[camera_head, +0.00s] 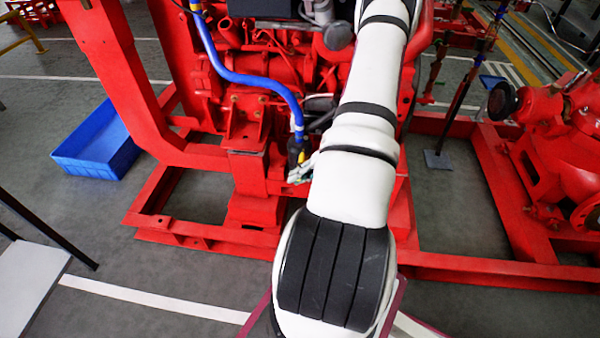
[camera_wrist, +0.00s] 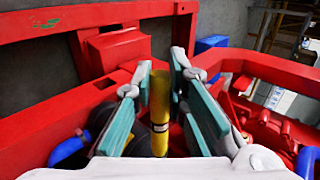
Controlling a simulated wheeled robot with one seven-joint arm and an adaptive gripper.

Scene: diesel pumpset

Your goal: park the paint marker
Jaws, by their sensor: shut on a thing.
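The paint marker (camera_wrist: 160,108) is a yellow cylinder with a dark band low on it. In the wrist view it stands between the two green-padded fingers of my gripper (camera_wrist: 161,72), which are closed on it. In the head view my gripper (camera_head: 299,175) is small and partly hidden by my white arm, in front of the red engine frame. A small spot of yellow shows just above it there. A place for parking the marker cannot be made out.
The red engine (camera_head: 275,65) and its red base frame (camera_head: 185,230) surround my gripper closely. A blue hose (camera_head: 245,80) hangs down near it. A blue tray (camera_head: 80,157) lies on the floor at left. A red pump (camera_head: 560,140) stands at right.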

